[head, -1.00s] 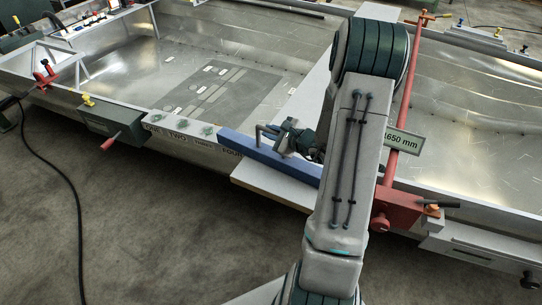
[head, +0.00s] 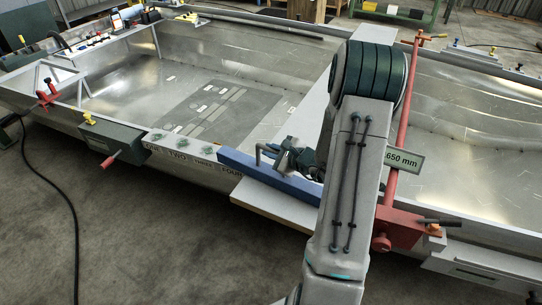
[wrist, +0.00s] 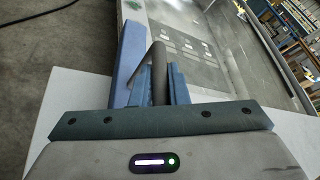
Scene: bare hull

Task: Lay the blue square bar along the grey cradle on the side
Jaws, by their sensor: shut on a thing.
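The blue square bar (head: 265,176) lies lengthwise over the left part of a pale board, by the hull's near edge; I cannot tell whether it touches the board. A bent grey rod (head: 262,150) stands up at it like a handle. My gripper (head: 290,158) is shut on this rod, beside the bar. In the wrist view the grey rod (wrist: 159,62) is between my fingers (wrist: 155,88), and the blue bar (wrist: 128,55) runs along their left. My arm hides the bar's right end. I cannot tell surely which grey fitting is the cradle; a long grey one (head: 482,262) is on the hull's near side at right.
The pale board (head: 270,205) crosses the hull. A red clamp bar (head: 403,120) with a "650 mm" sign stands right of my arm. A grey-green box (head: 112,138) with a red handle hangs on the near side. A black cable (head: 72,215) lies on the open floor.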

